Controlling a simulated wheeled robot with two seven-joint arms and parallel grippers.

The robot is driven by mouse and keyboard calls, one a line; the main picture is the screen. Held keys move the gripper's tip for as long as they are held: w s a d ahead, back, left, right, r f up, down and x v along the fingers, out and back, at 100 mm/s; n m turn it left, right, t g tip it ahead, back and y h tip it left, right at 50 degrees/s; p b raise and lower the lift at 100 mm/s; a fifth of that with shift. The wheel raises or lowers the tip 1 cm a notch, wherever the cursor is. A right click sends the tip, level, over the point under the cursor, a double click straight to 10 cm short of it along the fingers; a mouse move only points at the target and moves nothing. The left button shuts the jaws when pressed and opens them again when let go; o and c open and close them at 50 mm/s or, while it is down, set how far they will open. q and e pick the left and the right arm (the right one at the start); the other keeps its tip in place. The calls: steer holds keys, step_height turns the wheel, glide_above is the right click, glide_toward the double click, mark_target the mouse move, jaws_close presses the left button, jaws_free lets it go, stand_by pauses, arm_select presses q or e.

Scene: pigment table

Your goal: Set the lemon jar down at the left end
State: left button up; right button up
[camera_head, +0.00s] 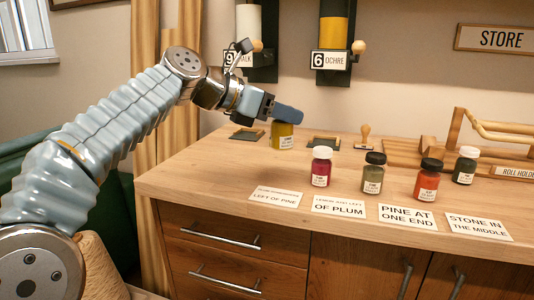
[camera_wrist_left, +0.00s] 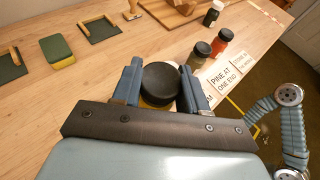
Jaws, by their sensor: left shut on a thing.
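The lemon jar (camera_head: 282,140) is yellow with a pale label. My left gripper (camera_head: 288,116) is shut on it from above, over the left part of the wooden table (camera_head: 215,178). Whether its base touches the table is hard to tell. In the left wrist view the jar's black lid (camera_wrist_left: 160,84) sits between my left fingers (camera_wrist_left: 158,82), with a little yellow below.
Cards lie along the front edge: "left of pine" (camera_head: 276,197), "left of plum" (camera_head: 339,208), "pine at one end" (camera_head: 407,217) and "stone in the middle" (camera_head: 478,227). A stamp (camera_head: 364,137) and a wooden roll holder (camera_head: 480,145) stand behind. The table's left front is clear.

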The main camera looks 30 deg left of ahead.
arm_select(q)
steer(key=w+a+f, duration=0.1)
steer(key=f, duration=0.1)
steer(key=w+a+f+b, duration=0.1)
steer(key=f, duration=0.2)
steer(key=w+a+f+b, duration=0.1)
steer(key=a+f, duration=0.1)
steer(key=f, duration=0.1)
steer(key=shift+w+f, duration=0.15)
steer(key=shift+f, duration=0.4)
steer(key=shift+b, duration=0.3)
steer(key=o, duration=1.1)
steer(key=shift+f, duration=0.1)
steer(key=shift+o, duration=0.2)
steer(key=shift+r, duration=0.2)
steer(key=v, duration=1.2)
